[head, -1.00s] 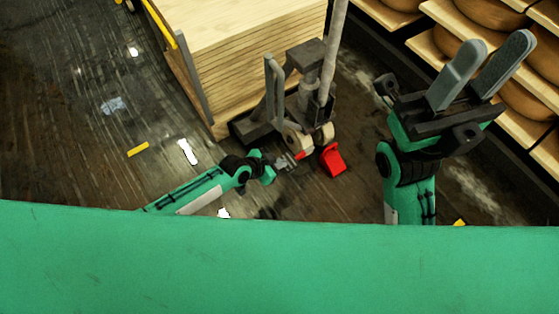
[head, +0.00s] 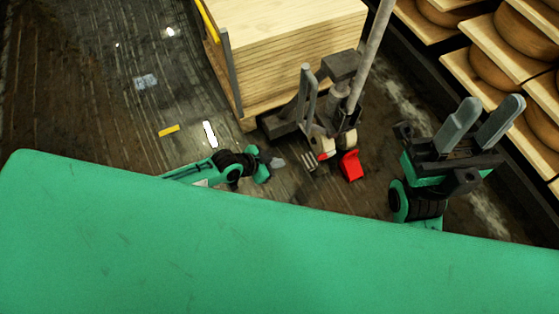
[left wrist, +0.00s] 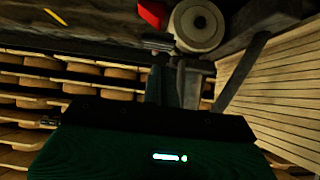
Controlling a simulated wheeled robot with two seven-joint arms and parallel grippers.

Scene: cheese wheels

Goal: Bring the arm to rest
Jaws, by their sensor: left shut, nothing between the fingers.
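My left arm reaches out over the dark floor past my green body edge, and its gripper (head: 272,162) is shut and empty. In the left wrist view its fingers (left wrist: 172,85) are together, with nothing between them. In the head view it is left of the pallet jack's wheels and the red wedge (head: 350,166). My right gripper (head: 487,120) is on the right, pointing up in the picture, with its two grey fingers apart and nothing between them.
The pallet jack (head: 338,100) stands in front of a stack of wooden boards (head: 290,60). Shelves with cheese wheels (head: 525,45) line the right side. A yellow strip (head: 169,131) lies on the floor at left. The floor there is mostly clear.

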